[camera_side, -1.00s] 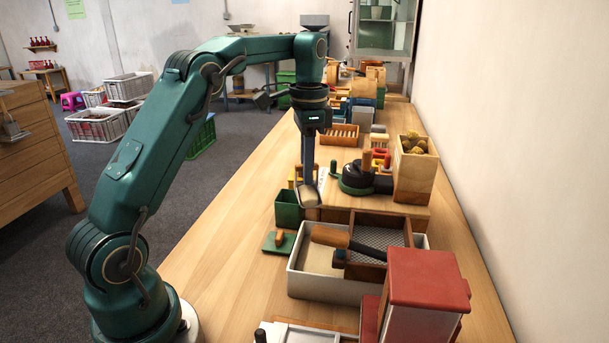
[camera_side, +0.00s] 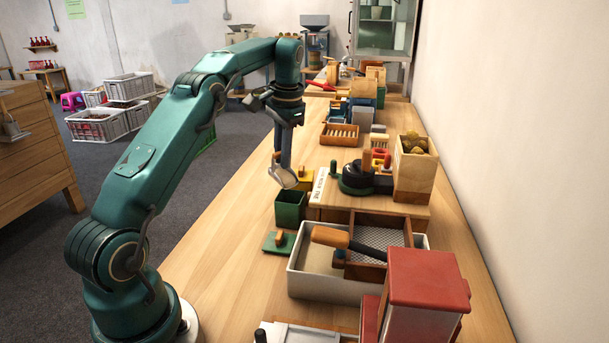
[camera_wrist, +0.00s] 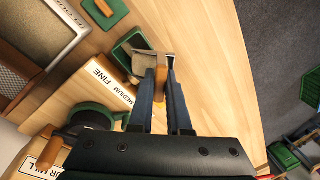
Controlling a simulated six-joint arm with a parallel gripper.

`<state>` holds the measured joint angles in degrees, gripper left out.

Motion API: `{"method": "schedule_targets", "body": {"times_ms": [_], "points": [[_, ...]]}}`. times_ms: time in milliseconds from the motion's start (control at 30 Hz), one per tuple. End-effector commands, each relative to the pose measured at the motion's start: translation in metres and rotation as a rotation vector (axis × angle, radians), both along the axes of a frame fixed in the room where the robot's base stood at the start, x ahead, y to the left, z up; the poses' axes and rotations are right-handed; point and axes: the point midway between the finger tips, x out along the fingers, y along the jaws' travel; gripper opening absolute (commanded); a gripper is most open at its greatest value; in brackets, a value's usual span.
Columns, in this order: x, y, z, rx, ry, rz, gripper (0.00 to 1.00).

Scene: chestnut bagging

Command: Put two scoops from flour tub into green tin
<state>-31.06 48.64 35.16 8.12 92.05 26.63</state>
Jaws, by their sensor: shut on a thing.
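My gripper (camera_side: 282,152) is shut on the wooden handle of a metal scoop (camera_side: 283,178). The scoop hangs tilted just above the open green tin (camera_side: 290,211), over its rim area. In the wrist view my gripper (camera_wrist: 161,78) holds the scoop (camera_wrist: 143,63), which partly covers the tin (camera_wrist: 127,42). I cannot tell how much flour is in the scoop or tin. The white flour tub (camera_side: 300,285) stands nearer the side camera, with pale flour inside and a wood-framed sieve (camera_side: 380,240) resting on it.
The green lid (camera_side: 279,243) with a wooden knob lies on the bench before the tin. A wooden mill board (camera_side: 390,207) with a dark mill stands right of the tin. A red-topped box (camera_side: 428,275) stands in front. The bench's left side is clear.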

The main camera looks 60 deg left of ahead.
Motion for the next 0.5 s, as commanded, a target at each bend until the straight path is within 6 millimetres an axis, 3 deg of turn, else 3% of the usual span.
{"method": "schedule_targets", "body": {"times_ms": [267, 500], "points": [[0.0, -0.012, -0.01, 0.13, 0.011, -0.013, 0.0], [0.003, -0.035, -0.006, 0.407, 0.033, -0.02, 0.0]]}}
